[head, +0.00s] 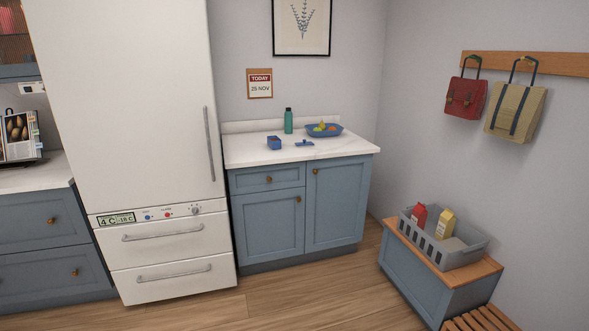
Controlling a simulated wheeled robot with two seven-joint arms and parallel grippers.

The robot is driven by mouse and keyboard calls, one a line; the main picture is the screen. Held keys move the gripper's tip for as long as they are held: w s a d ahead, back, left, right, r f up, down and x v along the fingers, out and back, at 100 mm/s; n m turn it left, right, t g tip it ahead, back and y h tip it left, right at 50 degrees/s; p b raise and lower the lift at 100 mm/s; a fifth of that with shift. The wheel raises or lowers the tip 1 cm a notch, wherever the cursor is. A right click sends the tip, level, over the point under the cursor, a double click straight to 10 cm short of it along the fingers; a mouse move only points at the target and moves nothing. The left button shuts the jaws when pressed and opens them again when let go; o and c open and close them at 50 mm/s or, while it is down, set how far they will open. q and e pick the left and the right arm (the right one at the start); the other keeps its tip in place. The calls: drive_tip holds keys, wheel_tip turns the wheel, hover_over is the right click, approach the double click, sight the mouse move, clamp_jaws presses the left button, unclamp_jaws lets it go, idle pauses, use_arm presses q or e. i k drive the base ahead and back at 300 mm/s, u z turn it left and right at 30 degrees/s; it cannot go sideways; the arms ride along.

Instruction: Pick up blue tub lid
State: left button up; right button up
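The blue tub lid (304,143) is a small flat blue piece with a raised part on top. It lies on the white countertop (336,151) in the head view. A small blue tub (274,142) stands to its left on the same counter, apart from it. Neither of my grippers shows in the head view.
A teal bottle (288,121) and a blue fruit bowl (324,131) stand behind the lid. The tall white fridge (130,100) is left of the counter. A grey crate (468,249) with cartons sits on a low bench at right. The wooden floor before the counter is clear.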

sight(304, 144)
drive_tip(key=u, duration=0.2)
drive_tip(key=i, duration=2.2)
drive_tip(key=u, duration=0.25)
